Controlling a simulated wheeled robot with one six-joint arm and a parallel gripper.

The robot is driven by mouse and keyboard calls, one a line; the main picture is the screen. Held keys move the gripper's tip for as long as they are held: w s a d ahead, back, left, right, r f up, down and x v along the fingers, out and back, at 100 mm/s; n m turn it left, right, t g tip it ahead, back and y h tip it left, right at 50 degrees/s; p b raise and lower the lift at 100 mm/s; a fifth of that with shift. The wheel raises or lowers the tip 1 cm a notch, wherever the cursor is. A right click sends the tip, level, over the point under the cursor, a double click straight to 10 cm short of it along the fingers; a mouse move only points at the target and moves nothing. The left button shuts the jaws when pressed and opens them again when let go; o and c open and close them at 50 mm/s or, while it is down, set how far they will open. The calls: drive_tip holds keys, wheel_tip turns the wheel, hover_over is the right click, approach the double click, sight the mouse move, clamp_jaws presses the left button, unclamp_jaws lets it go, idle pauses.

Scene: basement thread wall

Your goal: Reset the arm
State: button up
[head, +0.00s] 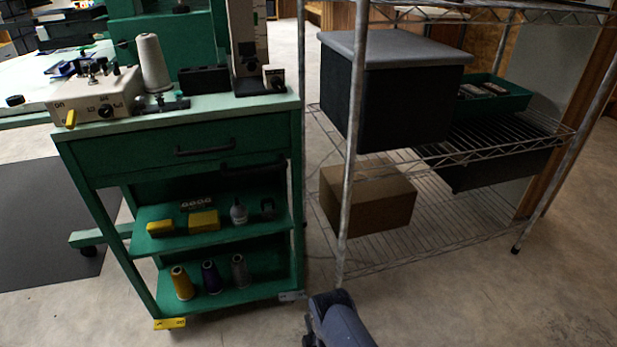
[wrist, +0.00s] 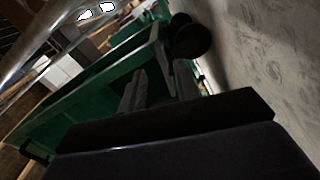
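My gripper (wrist: 157,90) shows in the wrist view as two dark fingers above a wide dark palm. The fingers stand apart, with no held object visible between them. A blue-grey part of my arm (head: 342,322) shows at the bottom of the head view, in front of the wire shelf; my fingers cannot be made out there. In the wrist view a tilted green surface (wrist: 85,115) lies beyond the fingers, and a dark round part (wrist: 188,38) shows just past their tips. I cannot tell how far off it is.
A green cart (head: 190,167) with thread cones (head: 210,277) on its bottom shelf stands left. A wire shelf (head: 347,190) with a grey-lidded dark bin (head: 395,50), a cardboard box (head: 368,203) and a green tray (head: 520,97) stands right. Floor (head: 500,300) is clear at lower right.

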sight(304, 299)
drive_tip(key=b+x, duration=0.1)
drive_tip(key=x, duration=0.7)
drive_tip(key=shift+w+f, duration=0.2)
drive_tip(key=shift+s+r+n, duration=0.15)
drive_tip(key=shift+r+n, duration=0.15)
drive_tip(key=shift+n, duration=0.2)
drive_tip(key=shift+r+n, duration=0.35)
drive_tip(key=shift+n, duration=0.65)
drive_tip(key=shift+r, duration=0.1)
